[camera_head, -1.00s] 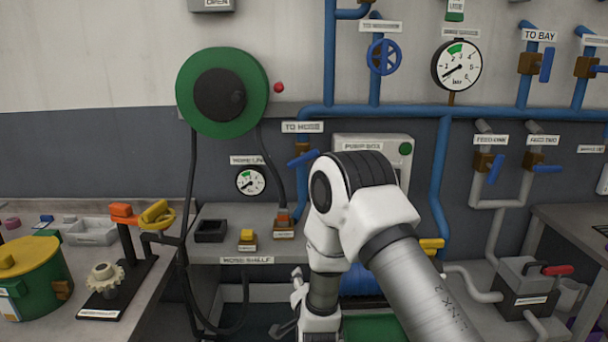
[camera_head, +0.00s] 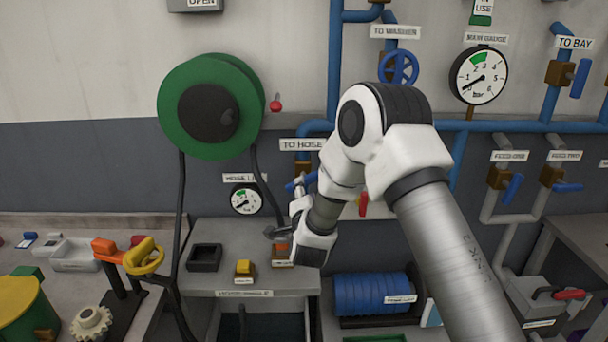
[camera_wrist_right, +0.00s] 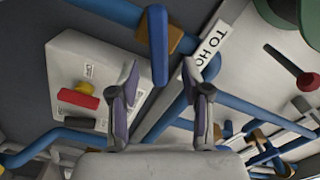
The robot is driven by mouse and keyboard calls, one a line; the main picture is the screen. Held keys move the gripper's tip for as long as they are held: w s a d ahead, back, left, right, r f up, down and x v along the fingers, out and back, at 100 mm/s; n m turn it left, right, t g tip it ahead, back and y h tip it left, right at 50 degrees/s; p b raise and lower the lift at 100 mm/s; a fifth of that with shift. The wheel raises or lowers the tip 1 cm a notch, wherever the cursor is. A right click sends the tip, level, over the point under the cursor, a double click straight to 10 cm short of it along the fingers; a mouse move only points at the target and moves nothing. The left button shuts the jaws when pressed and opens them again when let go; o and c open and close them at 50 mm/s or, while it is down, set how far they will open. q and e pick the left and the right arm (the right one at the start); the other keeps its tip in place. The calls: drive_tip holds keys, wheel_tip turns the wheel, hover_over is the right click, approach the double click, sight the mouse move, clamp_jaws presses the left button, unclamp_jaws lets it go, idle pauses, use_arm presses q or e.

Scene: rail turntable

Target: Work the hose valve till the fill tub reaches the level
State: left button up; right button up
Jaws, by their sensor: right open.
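The hose valve's blue lever (camera_head: 302,181) sits under the TO HOSE label (camera_head: 301,144) on the wall pipe. It is partly hidden by my right arm in the head view. My right gripper (camera_head: 284,211) is at the lever, above the hose shelf. In the right wrist view, my right gripper (camera_wrist_right: 160,88) is open, and the blue lever (camera_wrist_right: 158,46) stands between and just beyond its fingertips; I see no grip on it. I cannot make out the fill tub's water level. My left gripper is not in view.
The green hose reel (camera_head: 178,82) hangs left of the valve. The hose line gauge (camera_head: 245,200) is below it. The hose shelf (camera_head: 222,232) holds a black tray (camera_head: 205,257) and small blocks. The main gauge (camera_head: 481,75) is at upper right.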

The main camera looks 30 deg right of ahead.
sight(306, 182)
drive_tip(key=shift+w+d+r+p, duration=0.25)
drive_tip(key=shift+w+d+p, duration=0.15)
drive_tip(key=shift+w, duration=0.15)
drive_tip(key=shift+w+d+r+p, duration=0.25)
drive_tip(key=shift+w+d, duration=0.1)
drive_tip(key=shift+w, duration=0.15)
drive_tip(key=w, duration=0.1)
drive_tip(key=d+f, duration=0.1)
drive_tip(key=w+d, duration=0.1)
drive_tip(key=shift+w+f, duration=0.25)
drive_tip(key=shift+w, duration=0.1)
drive_tip(key=shift+w+f, duration=0.1)
drive_tip(key=shift+w, duration=0.1)
drive_tip(key=shift+s+a+r, duration=0.3)
drive_tip(key=shift+s+r, duration=0.05)
drive_tip(key=shift+c, duration=0.7)
drive_tip(key=shift+s+r, duration=0.1)
drive_tip(key=c, duration=0.5)
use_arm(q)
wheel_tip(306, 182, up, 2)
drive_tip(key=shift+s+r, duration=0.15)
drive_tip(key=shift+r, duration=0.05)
use_arm(e)
clamp_jaws()
